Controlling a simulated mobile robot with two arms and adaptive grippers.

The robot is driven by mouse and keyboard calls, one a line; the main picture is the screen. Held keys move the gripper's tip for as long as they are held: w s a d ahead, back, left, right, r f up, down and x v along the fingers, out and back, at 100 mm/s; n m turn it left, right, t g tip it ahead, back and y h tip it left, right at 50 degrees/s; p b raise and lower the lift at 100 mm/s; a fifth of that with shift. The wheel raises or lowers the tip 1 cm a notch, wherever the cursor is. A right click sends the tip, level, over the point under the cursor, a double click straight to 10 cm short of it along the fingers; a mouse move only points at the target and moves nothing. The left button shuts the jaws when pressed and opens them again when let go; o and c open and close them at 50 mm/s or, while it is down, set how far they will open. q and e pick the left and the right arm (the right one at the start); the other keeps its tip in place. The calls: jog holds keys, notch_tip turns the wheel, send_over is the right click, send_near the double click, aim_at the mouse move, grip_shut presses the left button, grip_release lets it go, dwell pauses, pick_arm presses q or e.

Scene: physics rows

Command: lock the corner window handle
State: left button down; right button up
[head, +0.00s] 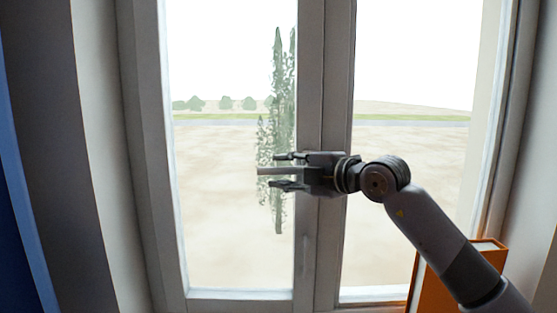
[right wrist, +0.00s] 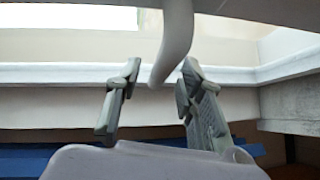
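The window handle (head: 268,171) is a pale bar that sticks out to the left, roughly level, from the window's middle post. My right gripper (head: 274,172) reaches in from the right, with one finger above the bar and one below it. In the right wrist view the handle (right wrist: 176,42) is a white, curved bar coming down between the two spread fingers of my right gripper (right wrist: 158,103). Its end is nearer the right finger, with a clear gap to the left finger. The handle's base is hidden behind the gripper in the head view. My left gripper is not in view.
The window's middle post (head: 309,75) stands upright between two glass panes. An orange box-like object (head: 430,292) stands at the lower right, partly behind my right arm. A dark blue surface (head: 15,235) is at the far left. The space before the left pane is clear.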

jog(key=shift+x, duration=0.95)
grip_shut()
